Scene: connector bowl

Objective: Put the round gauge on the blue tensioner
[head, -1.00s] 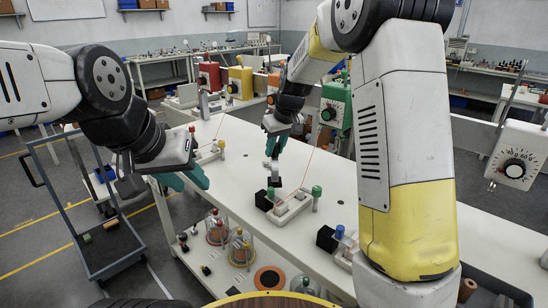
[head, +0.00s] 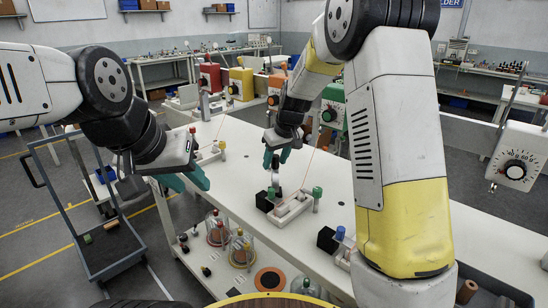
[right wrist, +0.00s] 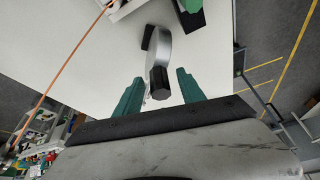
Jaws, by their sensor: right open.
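The round gauge (right wrist: 160,52), a silver disc seen edge-on with a black stem, stands on the white bench by the green-topped fixture; it also shows in the head view (head: 276,174). My right gripper (head: 277,160) is open just above it. In the right wrist view, the two teal fingertips of the right gripper (right wrist: 160,86) stand on either side of the black stem, with gaps visible. The blue tensioner (head: 340,232) has a blue top and stands beside a black block, nearer my right arm. My left gripper (head: 186,180) is empty and looks open left of the bench.
The green-topped tensioner (head: 317,193) and its pale fixture (head: 291,209) stand close to the gauge. An orange cord (right wrist: 60,68) runs up from the bench nearby. Colored boxes with dials (head: 241,84) line the bench's back. Bare bench lies left of the gauge.

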